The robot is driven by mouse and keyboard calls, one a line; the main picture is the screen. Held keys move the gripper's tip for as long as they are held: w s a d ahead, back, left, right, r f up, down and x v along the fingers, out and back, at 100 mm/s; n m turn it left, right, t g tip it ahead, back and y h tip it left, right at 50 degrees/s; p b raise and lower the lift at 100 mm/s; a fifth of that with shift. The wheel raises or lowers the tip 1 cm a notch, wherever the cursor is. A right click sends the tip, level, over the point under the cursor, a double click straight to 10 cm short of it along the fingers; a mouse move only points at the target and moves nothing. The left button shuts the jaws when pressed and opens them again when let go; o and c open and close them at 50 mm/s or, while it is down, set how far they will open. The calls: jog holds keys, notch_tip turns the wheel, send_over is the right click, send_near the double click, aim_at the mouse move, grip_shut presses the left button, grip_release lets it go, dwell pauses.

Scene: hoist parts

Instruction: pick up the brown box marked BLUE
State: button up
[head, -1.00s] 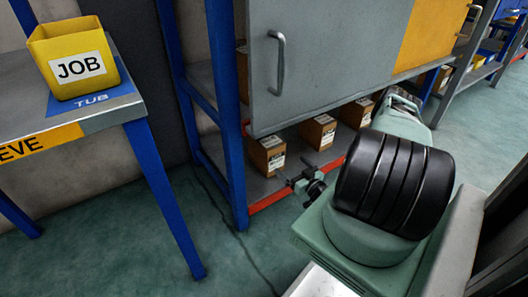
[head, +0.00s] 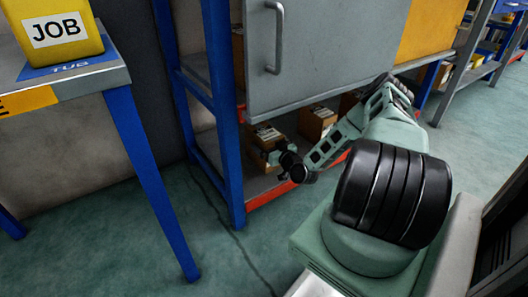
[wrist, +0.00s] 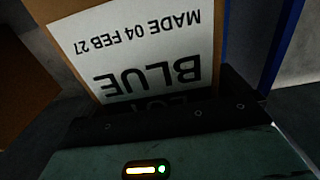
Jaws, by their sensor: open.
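The brown box marked BLUE (wrist: 140,50) fills the upper part of the wrist view, very close. Its white label shows upside down, reading BLUE and MADE 04 FEB 27. Part of the label's lettering is hidden behind the dark front of my gripper. In the head view this box (head: 263,137) appears to be the leftmost on the low shelf, partly covered by my gripper. My gripper (head: 272,155) is open, right at the box's near side. I cannot tell whether its fingers straddle the box.
Other brown boxes (head: 317,122) stand to the right on the low shelf (head: 262,185), under a grey cabinet door (head: 310,60). A blue rack post (head: 226,120) stands close left of the gripper. A yellow JOB tub (head: 55,35) sits on a table at left.

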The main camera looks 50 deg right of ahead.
jog(key=shift+w+d, duration=0.1)
jog(key=shift+w, duration=0.35)
jog(key=c, duration=1.5)
jog(key=shift+r, duration=0.15)
jog(key=c, duration=0.3)
